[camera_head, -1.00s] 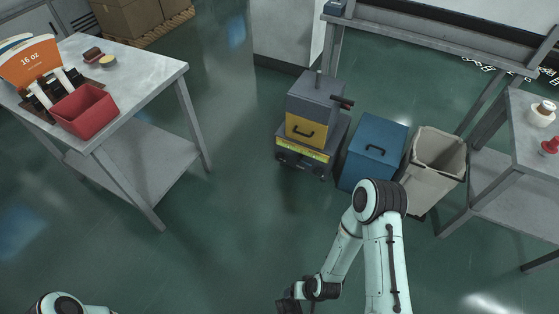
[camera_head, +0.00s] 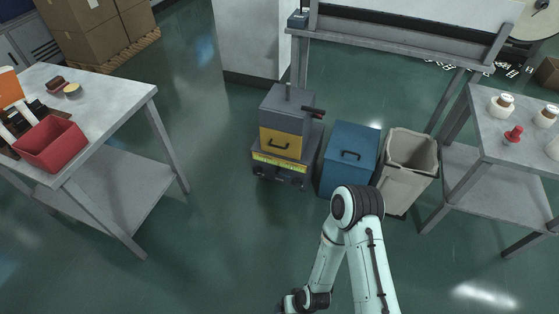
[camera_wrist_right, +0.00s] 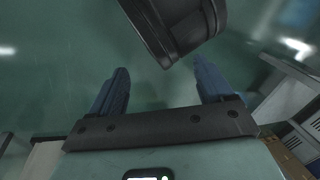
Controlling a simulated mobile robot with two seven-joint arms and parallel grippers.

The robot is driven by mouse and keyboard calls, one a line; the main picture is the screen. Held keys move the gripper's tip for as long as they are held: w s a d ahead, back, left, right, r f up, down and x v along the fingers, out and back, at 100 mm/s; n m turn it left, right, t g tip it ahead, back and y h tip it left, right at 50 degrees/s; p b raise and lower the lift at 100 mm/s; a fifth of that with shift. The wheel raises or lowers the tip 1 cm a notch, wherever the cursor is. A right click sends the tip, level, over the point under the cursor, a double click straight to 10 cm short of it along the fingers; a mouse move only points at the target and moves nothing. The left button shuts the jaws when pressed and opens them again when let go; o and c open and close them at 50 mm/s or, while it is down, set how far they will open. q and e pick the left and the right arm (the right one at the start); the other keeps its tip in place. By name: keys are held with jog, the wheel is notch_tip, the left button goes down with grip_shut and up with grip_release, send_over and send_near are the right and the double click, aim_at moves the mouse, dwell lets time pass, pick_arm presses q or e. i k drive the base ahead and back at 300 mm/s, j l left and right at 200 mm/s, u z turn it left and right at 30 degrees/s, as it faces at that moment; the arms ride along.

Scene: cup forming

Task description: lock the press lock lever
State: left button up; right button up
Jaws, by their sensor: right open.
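The press (camera_head: 281,137) is a grey and yellow box-shaped machine on the floor in the middle of the head view. A lever with a dark reddish handle (camera_head: 313,112) sticks out to the right near its top. I cannot tell its lock position. My right arm reaches in from the bottom, well short of the press, and its gripper is at or below the lower edge of the head view. In the right wrist view my right gripper (camera_wrist_right: 160,70) is open, with nothing between its blue-grey fingers. My left gripper is not in view.
A blue bin (camera_head: 350,170) and a beige bin (camera_head: 406,180) stand close to the press's right. A table (camera_head: 112,108) with a red tray (camera_head: 50,143) is at left. Another table (camera_head: 490,145) with small bottles is at right. The green floor before the press is clear.

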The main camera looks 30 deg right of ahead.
aim_at(284, 175)
jog(key=i+l+z, duration=0.3)
jog(key=i, duration=0.55)
jog(key=i+z, duration=0.3)
jog(key=i, duration=0.55)
